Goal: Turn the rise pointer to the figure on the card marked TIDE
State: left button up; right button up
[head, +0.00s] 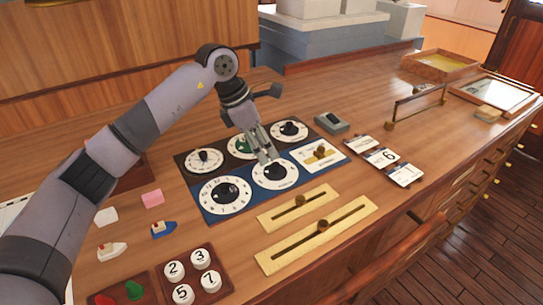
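A dial panel on the wooden desk has a dark upper row and a blue lower row. The lower row holds a left dial (226,194) with a big black knob, a middle dial (288,181) and a white plate with a brass lever (320,153). Dial names are too small to read, so I cannot tell which is the rise pointer. My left gripper (267,158) reaches down over the middle dial's black knob; whether its fingers grip it is unclear. Several white cards stand to the right; one card (384,157) reads 6. I cannot make out TIDE. My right gripper is out of view.
Brass slider plates (318,234) lie in front of the panel. A numbered button block (191,277) and small model boats (163,230) are at the front left. A small grey box (331,124) sits behind the cards. A brass-and-wood rail (416,104) and tray (440,65) stand further right.

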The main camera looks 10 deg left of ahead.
aim_at(275, 164)
pick_arm(q)
jog(key=x, duration=0.5)
jog(key=shift+p, duration=0.3)
jog(key=shift+c, duration=0.6)
grip_shut()
